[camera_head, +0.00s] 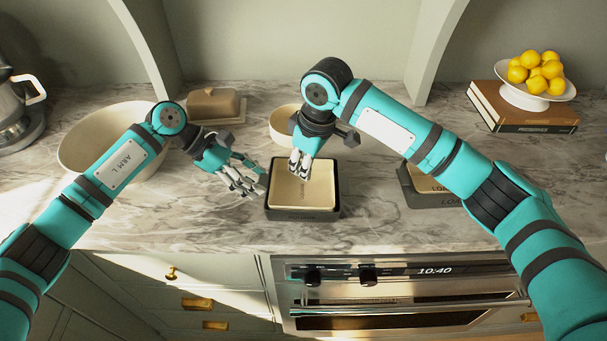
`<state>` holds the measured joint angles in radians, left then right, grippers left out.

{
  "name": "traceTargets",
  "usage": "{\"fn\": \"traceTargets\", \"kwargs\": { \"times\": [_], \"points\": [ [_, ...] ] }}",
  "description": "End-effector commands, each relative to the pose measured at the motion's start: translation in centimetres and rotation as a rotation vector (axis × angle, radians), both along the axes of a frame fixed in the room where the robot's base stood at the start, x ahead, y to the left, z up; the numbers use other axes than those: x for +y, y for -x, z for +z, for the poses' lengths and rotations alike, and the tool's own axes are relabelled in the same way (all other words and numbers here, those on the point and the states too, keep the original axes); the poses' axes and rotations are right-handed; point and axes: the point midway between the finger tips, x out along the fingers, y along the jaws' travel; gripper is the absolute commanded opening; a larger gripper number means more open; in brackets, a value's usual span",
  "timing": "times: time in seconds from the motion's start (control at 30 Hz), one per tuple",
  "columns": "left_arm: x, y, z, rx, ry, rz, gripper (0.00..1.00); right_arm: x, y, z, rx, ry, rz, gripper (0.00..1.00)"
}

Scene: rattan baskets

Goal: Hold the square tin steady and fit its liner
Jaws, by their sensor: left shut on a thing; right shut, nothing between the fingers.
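The dark square tin (301,215) stands on the marble counter near its front edge. A cream liner (318,187) sits inside it, its rim showing within the tin's dark walls; whether it is fully down I cannot tell. My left gripper (254,183) is at the tin's left side, shut on its left wall; the exact contact is small in this view. My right gripper (299,171) points down over the rear left of the liner, shut with nothing between its fingers. Its fingers hide part of the liner; whether they touch it I cannot tell.
A dark loaf tin (422,197) stands to the right, partly behind my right arm. Behind are a cream round dish (283,127), a butter dish (214,104) and a large bowl (85,142). Lemons (537,72) sit in a bowl on books (520,112). An oven (400,300) is below.

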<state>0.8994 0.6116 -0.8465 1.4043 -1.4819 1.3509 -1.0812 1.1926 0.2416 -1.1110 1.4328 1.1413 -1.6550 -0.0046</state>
Motion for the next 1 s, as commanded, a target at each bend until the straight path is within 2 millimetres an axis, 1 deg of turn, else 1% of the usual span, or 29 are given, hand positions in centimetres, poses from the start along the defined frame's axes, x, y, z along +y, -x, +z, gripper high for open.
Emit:
{"fn": "traceTargets", "kwargs": {
  "times": [0.03, 0.1, 0.6, 0.73, 0.93, 0.97, 1.0],
  "points": [
    [0.0, 0.0, 0.0, 0.000, 0.000, 0.000, 0.21, 0.0, 0.0, 0.6, -0.002, -0.001, 0.001, 0.00],
    [0.0, 0.0, 0.0, 0.000, 0.000, 0.000, 0.21, 0.0, 0.0, 1.3, -0.001, 0.000, 0.000, 0.00],
    [0.0, 0.0, 0.0, 0.000, 0.000, 0.000, 0.21, 0.0, 0.0, 6.1, -0.001, 0.000, 0.000, 0.00],
    [0.0, 0.0, 0.0, 0.000, 0.000, 0.000, 0.21, 0.0, 0.0, 6.5, -0.001, 0.000, 0.000, 0.00],
    [0.0, 0.0, 0.0, 0.000, 0.000, 0.000, 0.21, 0.0, 0.0, 6.6, 0.000, 0.000, 0.000, 0.00],
    [0.0, 0.0, 0.0, 0.000, 0.000, 0.000, 0.50, 0.0, 0.0, 6.6, 0.000, 0.000, 0.000, 0.00],
    [0.0, 0.0, 0.0, 0.000, 0.000, 0.000, 0.55, 0.0, 0.0, 6.6, 0.000, 0.000, 0.000, 0.00]
  ]
}}
